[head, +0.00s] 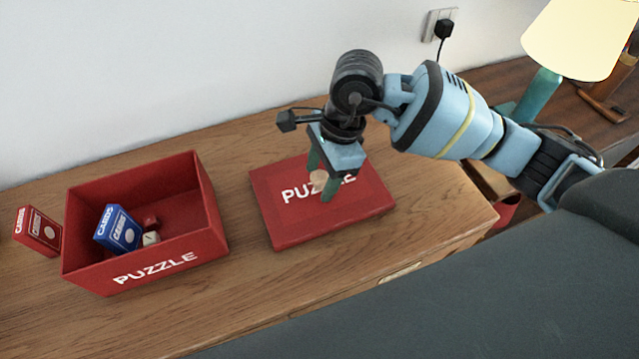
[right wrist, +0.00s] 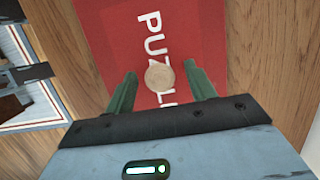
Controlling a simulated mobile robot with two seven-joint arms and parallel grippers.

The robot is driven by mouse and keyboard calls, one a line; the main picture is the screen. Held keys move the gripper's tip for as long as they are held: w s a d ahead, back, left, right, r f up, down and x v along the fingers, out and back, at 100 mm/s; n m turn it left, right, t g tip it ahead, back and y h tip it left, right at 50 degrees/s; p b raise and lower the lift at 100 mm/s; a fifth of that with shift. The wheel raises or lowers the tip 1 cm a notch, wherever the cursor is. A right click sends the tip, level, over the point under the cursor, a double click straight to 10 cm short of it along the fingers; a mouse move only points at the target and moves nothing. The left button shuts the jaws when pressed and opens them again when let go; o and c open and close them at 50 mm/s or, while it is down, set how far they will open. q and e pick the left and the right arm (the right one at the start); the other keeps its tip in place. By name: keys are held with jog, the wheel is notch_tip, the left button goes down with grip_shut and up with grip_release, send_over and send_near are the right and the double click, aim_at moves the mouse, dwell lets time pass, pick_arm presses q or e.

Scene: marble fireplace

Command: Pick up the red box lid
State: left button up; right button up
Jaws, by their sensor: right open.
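The red box lid (head: 285,225) lies flat on the wooden cabinet top, right of the open box. It has white "PUZZLE" lettering and a round pale wooden knob (head: 319,180) in its middle. In the right wrist view the red lid (right wrist: 190,35) fills the centre and its knob (right wrist: 159,78) sits between my fingers. My right gripper (head: 321,180) points down over the lid and is open, with green fingers on either side of the knob (right wrist: 160,82), apart from it. My left gripper is not in view.
The open red puzzle box (head: 150,262) holds a blue card pack (head: 118,230) and dice (head: 150,238). A red card pack (head: 38,232) stands left of it. A lamp (head: 575,45) stands at the back right. Bare wood (head: 235,180) separates box and lid.

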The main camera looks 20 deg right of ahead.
jog(key=c, duration=1.1)
jog(key=shift+r, duration=0.1)
